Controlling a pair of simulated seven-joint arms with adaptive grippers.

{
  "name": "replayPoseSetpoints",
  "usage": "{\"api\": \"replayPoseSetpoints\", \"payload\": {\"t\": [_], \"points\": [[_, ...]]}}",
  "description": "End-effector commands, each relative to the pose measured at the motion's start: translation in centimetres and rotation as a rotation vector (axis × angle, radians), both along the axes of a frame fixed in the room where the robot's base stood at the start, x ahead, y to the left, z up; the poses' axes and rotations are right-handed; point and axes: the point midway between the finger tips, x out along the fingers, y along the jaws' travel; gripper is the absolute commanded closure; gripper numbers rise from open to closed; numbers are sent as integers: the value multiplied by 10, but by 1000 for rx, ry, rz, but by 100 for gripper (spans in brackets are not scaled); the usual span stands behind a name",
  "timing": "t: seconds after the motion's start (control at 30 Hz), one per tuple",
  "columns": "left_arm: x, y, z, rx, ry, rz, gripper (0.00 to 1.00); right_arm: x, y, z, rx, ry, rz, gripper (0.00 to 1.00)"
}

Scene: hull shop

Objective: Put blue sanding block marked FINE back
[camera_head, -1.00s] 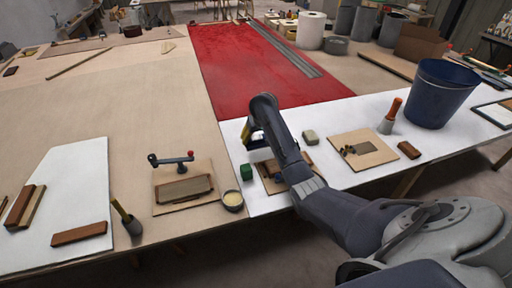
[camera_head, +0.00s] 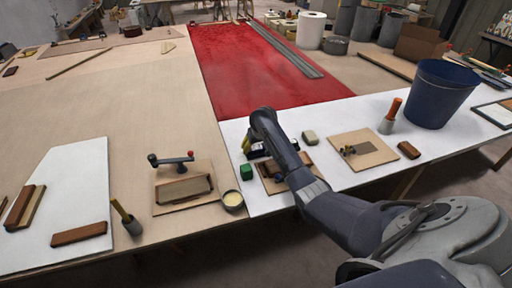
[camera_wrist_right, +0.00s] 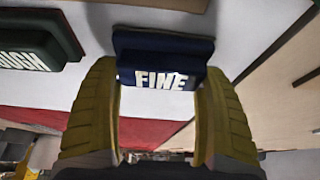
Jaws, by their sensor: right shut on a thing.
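The blue sanding block marked FINE (camera_wrist_right: 165,75) is between the yellow fingers of my right gripper (camera_wrist_right: 160,110), its white lettering facing the wrist camera. In the head view my right gripper (camera_head: 250,147) is low over the white board, shut on the block (camera_head: 259,152), which is partly hidden by my arm. I cannot tell whether the block touches the board. A green block (camera_head: 246,172) stands just nearer the camera; it shows in the wrist view (camera_wrist_right: 35,48) with partly cut-off lettering. My left gripper is not in view.
A shallow wooden tray (camera_head: 268,186) lies beside the green block, partly behind my arm.

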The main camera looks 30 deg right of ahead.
Motion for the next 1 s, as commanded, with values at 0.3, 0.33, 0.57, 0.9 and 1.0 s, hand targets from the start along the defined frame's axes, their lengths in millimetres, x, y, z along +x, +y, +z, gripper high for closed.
{"api": "replayPoseSetpoints", "payload": {"t": [0.3, 0.33, 0.57, 0.9, 1.0], "points": [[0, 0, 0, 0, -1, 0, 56, 0, 0, -3, 0, 0, 0, 3], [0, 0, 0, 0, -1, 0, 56, 0, 0, -3, 0, 0, 0, 0], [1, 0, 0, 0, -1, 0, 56, 0, 0, -2, 1, 0, 0, 0], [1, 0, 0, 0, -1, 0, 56, -10, 4, 29, 1, -4, 2, 0], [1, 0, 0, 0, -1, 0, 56, -17, 6, 45, 1, -3, 2, 0]]}}
